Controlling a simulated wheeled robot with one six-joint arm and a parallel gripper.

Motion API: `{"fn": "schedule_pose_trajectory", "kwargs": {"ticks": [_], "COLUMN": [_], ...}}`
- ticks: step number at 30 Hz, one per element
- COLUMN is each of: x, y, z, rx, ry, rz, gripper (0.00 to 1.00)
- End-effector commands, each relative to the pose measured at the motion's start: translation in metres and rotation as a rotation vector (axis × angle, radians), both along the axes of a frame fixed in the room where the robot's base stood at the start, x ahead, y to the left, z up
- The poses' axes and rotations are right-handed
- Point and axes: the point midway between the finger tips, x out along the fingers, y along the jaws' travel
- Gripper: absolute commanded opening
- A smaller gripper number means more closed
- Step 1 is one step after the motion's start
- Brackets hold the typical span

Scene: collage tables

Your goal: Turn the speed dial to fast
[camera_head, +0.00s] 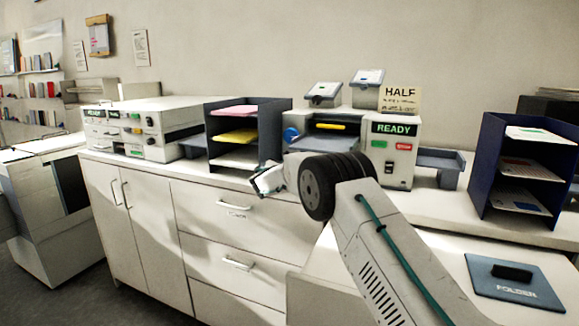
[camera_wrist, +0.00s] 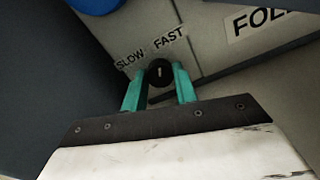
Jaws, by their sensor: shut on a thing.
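The speed dial (camera_wrist: 160,72) is a small round black knob on the pale face of the folding machine (camera_head: 384,150). The word SLOW (camera_wrist: 131,60) is printed to its upper left and the word FAST (camera_wrist: 169,38) above it in the wrist view. A small pale mark on the dial looks roughly upright in the picture, closer to FAST than SLOW; its exact aim is hard to tell. My gripper (camera_wrist: 161,79) has its teal fingers on both sides of the dial, shut on it. In the head view my gripper (camera_head: 267,180) is low at the machine's left, and the dial is not visible.
A blue knob (camera_head: 291,134) sits on the machine above my gripper, near the dark paper sorter (camera_head: 278,137). A green READY display (camera_head: 394,128) and a HALF sign (camera_head: 400,98) are to the right. A FOLDER mat (camera_head: 515,284) lies at the front right.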

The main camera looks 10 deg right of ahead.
Motion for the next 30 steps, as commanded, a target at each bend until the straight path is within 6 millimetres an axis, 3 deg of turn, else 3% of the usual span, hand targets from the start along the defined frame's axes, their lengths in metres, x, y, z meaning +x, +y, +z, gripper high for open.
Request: {"fn": "schedule_pose_trajectory", "kwargs": {"ticks": [11,22,23,24,30], "x": [-0.0005,-0.0006,-0.0006,-0.0006,-0.0005], "y": [-0.0009,-0.0011,-0.0011,-0.0012,-0.0008], "z": [-0.0008,-0.0011,-0.0011,-0.001,-0.0007], "rx": [0.275,0.304,0.304,0.303,0.303], "ry": [-0.2,-0.22,-0.22,-0.219,-0.219], "rz": [-0.001,-0.002,-0.002,-0.002,-0.001], "gripper": [0.06,0.06,0.37,0.48,0.51]}}
